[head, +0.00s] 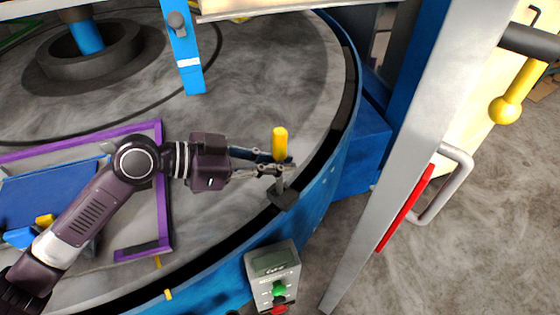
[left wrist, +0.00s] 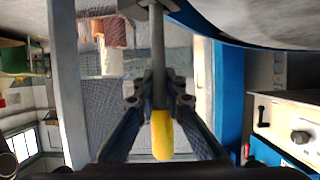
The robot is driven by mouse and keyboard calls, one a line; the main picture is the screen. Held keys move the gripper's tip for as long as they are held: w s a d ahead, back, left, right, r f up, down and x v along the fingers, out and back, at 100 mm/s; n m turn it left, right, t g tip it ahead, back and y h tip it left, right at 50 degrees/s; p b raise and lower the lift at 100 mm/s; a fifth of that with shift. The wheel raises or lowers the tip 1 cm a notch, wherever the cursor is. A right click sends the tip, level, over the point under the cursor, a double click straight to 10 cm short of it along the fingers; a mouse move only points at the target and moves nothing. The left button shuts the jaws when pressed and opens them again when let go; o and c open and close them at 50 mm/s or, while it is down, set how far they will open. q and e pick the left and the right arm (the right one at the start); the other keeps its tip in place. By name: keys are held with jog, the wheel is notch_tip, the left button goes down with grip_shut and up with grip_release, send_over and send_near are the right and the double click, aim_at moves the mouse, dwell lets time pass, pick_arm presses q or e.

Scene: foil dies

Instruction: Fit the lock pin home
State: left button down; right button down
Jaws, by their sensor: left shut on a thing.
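The lock pin (head: 280,143) has a yellow grip and a grey shaft. It stands about upright at the right rim of the round grey table. My left gripper (head: 287,168) comes in from the left and is shut on the pin just below the yellow grip. Below the fingers the shaft runs down to a dark bracket (head: 284,198) on the rim. In the left wrist view the yellow grip (left wrist: 162,135) lies between the fingers, and the shaft reaches the bracket at the top edge. How deep the pin sits cannot be told. My right gripper is not in view.
A control box (head: 272,262) with green and red buttons stands in front of the rim. A purple-edged frame (head: 166,205) lies under my left arm. A blue bar (head: 188,65) hangs above the table. A grey post (head: 420,110) with a handle stands at right.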

pick_arm(q)
jog(key=shift+f+b, duration=0.3)
jog(key=shift+f, duration=0.1)
jog(key=shift+s+d+f+b, duration=0.2)
jog(key=shift+s+f+b, duration=0.05)
jog(key=shift+f+b, duration=0.25)
jog(key=shift+s+f, duration=0.15)
jog(key=shift+f, duration=0.1)
jog(key=c, duration=1.9)
grip_release()
jog(key=shift+r, duration=0.1)
jog(key=shift+c, duration=0.2)
jog(key=shift+a+r, duration=0.1)
jog(key=shift+a, duration=0.15)
jog(key=v, duration=0.7)
jog(key=shift+a, duration=0.25)
